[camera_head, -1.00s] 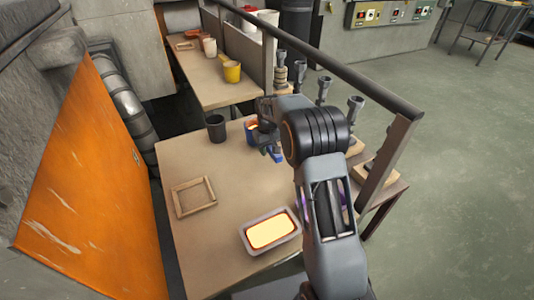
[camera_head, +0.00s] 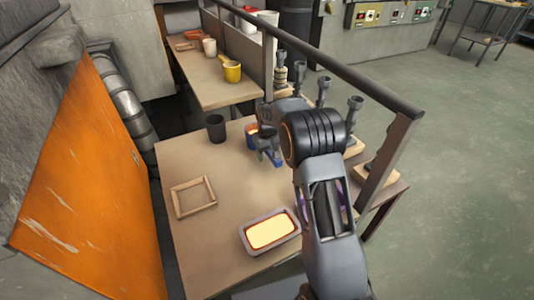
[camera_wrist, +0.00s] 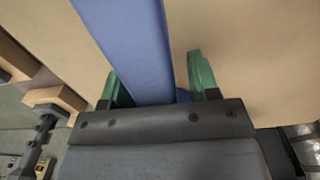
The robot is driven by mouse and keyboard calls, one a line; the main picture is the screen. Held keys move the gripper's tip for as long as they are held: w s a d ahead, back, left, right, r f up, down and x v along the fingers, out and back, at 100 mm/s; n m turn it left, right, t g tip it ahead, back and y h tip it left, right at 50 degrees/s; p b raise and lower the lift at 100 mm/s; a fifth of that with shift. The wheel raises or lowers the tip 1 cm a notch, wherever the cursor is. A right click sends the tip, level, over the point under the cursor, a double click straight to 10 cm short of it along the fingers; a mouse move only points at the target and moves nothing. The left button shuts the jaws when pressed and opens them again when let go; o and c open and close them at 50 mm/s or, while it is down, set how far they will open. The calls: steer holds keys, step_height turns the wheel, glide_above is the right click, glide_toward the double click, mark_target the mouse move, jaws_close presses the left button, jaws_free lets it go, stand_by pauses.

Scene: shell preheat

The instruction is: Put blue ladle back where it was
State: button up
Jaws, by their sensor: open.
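The blue ladle (camera_head: 251,141) is at the back of the near table, with an orange glow inside its cup. Part of it is hidden behind my arm. My gripper (camera_head: 269,158) is just to the right of the cup and low over the table. In the wrist view a long blue band, seemingly the ladle's handle (camera_wrist: 130,45), runs between the two green fingers of my gripper (camera_wrist: 160,85). The fingers are open, with a clear gap on the right of the band. Whether the left finger touches it I cannot tell.
A dark cup (camera_head: 216,128) stands left of the ladle. A wooden frame (camera_head: 177,204) lies at the left and a tray with a glowing yellow filling (camera_head: 271,232) at the front. A rail (camera_head: 340,69) runs along the right. The table's middle is clear.

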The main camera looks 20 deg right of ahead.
steer(key=shift+r, duration=0.1)
step_height(320, 180, up, 11)
steer(key=shift+r+p, duration=0.15)
steer(key=shift+p, duration=1.1)
steer(key=shift+s+r, duration=0.15)
steer(key=shift+r, duration=0.2)
steer(key=s+a+r+m+t, duration=0.1)
steer(key=s+m+t, duration=0.1)
steer(key=s, duration=2.5)
steer(key=shift+s+a+r+t, duration=0.25)
steer(key=shift+s+r+t, duration=0.15)
steer(key=shift+t, duration=0.1)
steer(key=shift+r, duration=0.1)
step_height(320, 180, up, 18)
steer(key=p, duration=1.7)
steer(key=shift+a+t, duration=0.25)
steer(key=shift+t, duration=0.05)
